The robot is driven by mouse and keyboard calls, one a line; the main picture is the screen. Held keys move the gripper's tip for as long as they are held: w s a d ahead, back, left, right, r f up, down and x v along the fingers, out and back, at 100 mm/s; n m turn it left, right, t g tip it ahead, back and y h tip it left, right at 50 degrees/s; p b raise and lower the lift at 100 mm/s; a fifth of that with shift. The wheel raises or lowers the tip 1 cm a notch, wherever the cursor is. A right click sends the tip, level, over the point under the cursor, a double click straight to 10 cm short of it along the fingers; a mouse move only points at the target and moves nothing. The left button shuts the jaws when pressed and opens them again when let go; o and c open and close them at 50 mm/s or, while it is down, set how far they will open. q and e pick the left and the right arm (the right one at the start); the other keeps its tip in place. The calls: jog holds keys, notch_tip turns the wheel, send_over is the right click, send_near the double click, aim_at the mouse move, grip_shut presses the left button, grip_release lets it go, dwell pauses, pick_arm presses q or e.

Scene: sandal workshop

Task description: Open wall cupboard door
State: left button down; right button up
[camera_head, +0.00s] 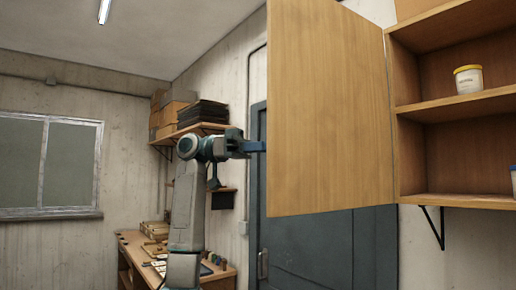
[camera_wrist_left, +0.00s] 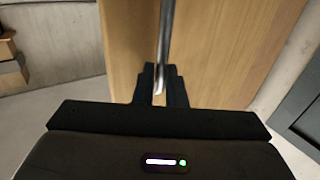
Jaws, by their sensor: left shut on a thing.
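The wall cupboard (camera_head: 455,106) is at the right in the head view, and its shelves show. Its wooden door (camera_head: 330,110) is hinged at the cupboard's left side and stands swung wide open toward the left. My left gripper (camera_head: 258,146) is at the door's free left edge in the head view, where the door hides its fingertips. In the left wrist view, the gripper (camera_wrist_left: 160,88) is shut on a thin silver door handle (camera_wrist_left: 165,38) running up the wooden door panel (camera_wrist_left: 215,45). My right gripper is in neither view.
A white tub with a yellow lid (camera_head: 468,79) stands on a cupboard shelf. A dark blue-grey door (camera_head: 310,250) is in the wall below and behind. Boxes sit on a wall shelf (camera_head: 165,140) at the left, above a cluttered workbench (camera_head: 135,245).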

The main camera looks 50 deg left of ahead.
pick_arm(q)
jog(key=shift+w, duration=0.1)
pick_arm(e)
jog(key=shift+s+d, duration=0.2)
